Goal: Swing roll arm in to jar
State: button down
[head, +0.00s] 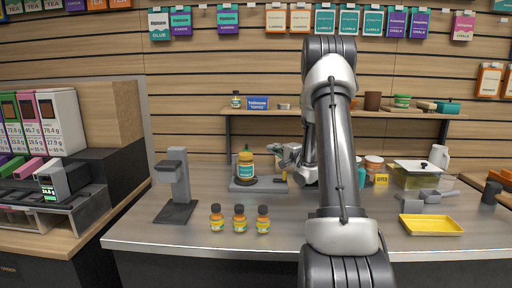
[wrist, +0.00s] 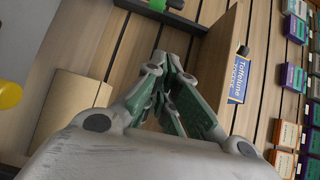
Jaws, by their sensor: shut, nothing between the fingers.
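An orange jar with a teal label (head: 246,168) stands upright on a grey device base (head: 240,187) on the counter. A small dark part with a bit of yellow (head: 281,178) sits on the base just right of the jar; it may be the roll arm, but it is too small to tell. My gripper (head: 290,155) is right of the jar near its top, apart from it as far as I can tell. In the wrist view the fingers (wrist: 168,75) are together and empty. A yellow round end, perhaps the jar's cap (wrist: 8,95), shows at the left edge.
Several small orange bottles (head: 239,219) stand in front of the device. A grey stand (head: 175,185) is to the left. A yellow tray (head: 431,225) and a clear lidded container (head: 415,178) are to the right. A shelf (head: 290,113) runs behind.

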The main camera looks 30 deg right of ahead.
jog(key=w+a, duration=0.4)
jog(key=w, duration=0.4)
jog(key=shift+a, duration=0.25)
jog(key=shift+f, duration=0.1)
